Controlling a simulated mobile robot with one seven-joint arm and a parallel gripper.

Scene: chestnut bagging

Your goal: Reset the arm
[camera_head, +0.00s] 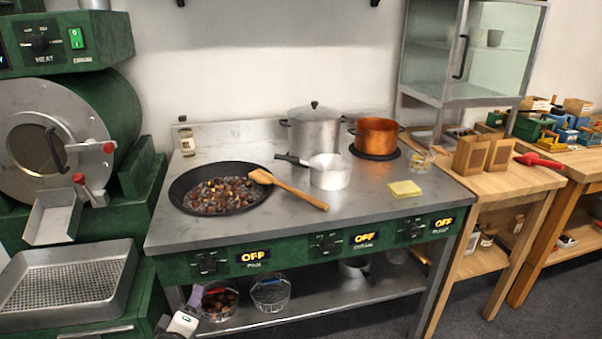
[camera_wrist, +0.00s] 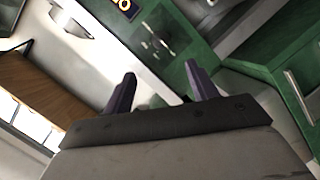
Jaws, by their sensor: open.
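My gripper (camera_wrist: 158,85) shows in the wrist view with its two dark purple fingers spread well apart and nothing between them. In that view it faces the green front of the stove (camera_wrist: 150,35), which appears tilted. In the head view, only a small white and grey part of my arm shows at the bottom edge, left of the stove's lower shelf. The gripper's fingers cannot be made out there.
A steel-topped stove (camera_head: 290,240) holds a pan of chestnuts (camera_head: 255,206) with a wooden spatula (camera_head: 300,191), a saucepan (camera_head: 330,177) and pots. A green roaster (camera_head: 110,110) and perforated tray (camera_head: 125,262) stand left. A wooden table (camera_head: 520,180) with paper bags stands right.

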